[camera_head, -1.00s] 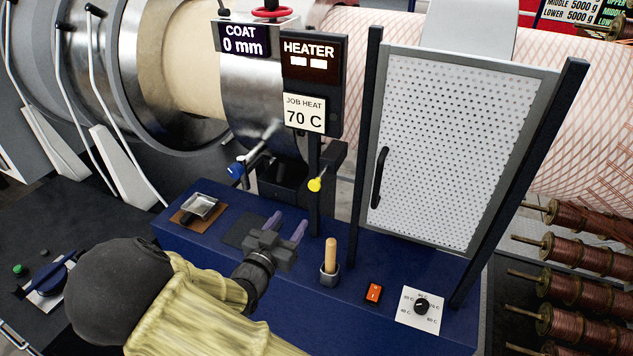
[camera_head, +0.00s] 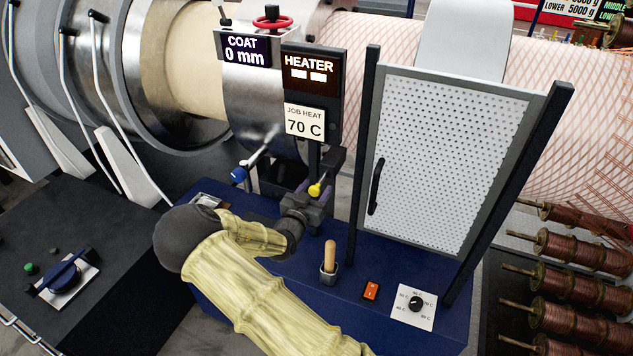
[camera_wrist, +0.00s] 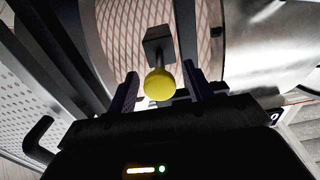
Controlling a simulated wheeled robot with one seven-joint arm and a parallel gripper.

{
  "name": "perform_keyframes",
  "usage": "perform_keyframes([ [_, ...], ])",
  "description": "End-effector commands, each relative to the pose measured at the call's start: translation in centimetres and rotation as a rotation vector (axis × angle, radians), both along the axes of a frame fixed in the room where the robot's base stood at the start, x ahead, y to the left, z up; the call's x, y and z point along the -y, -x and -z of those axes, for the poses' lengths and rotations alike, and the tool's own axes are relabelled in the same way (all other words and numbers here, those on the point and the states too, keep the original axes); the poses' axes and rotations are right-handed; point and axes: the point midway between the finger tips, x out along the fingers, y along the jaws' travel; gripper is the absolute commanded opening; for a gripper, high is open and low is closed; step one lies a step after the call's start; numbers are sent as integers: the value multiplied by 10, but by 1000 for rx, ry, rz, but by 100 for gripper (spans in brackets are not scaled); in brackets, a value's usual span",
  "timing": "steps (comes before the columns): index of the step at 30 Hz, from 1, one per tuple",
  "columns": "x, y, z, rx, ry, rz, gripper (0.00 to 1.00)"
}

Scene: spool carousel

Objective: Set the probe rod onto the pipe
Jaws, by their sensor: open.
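A short rod with a yellow knob (camera_head: 315,190) sticks out from a dark block below the heater sign. A silver rod with a blue end (camera_head: 238,174) slants beside the pipe's metal section; no label shows which one is the probe rod. My gripper (camera_head: 310,197) is open at the yellow knob. In the wrist view, the yellow knob (camera_wrist: 159,84) shows between the purple fingers of my gripper (camera_wrist: 162,88), with space beside it; contact cannot be told. The large pipe (camera_head: 450,110), wrapped in a reddish criss-cross pattern, lies behind.
A perforated guard panel (camera_head: 440,160) with dark posts stands to the right. On the blue bench (camera_head: 380,255) are a wooden-handled tool (camera_head: 329,257), an orange switch (camera_head: 371,291) and a dial (camera_head: 415,304). The coat display (camera_head: 243,48) reads 0 mm. Copper spools (camera_head: 575,250) stand at right.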

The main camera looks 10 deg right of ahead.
Motion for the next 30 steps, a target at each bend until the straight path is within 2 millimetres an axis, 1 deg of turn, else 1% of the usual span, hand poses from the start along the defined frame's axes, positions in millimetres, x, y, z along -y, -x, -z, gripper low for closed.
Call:
perform_keyframes([
  [1,4,-5,-2,-1,1,1,52],
  [4,8,-10,-1,-1,-1,-1,52],
  [13,9,-12,1,-1,-1,-1,52],
  [17,9,-12,1,-1,-1,-1,26],
  [18,9,-12,1,-1,-1,-1,18],
  [21,8,-12,1,-1,-1,-1,0],
  [26,9,-13,1,0,-1,-1,0],
  [30,15,-20,4,2,-4,1,0],
])
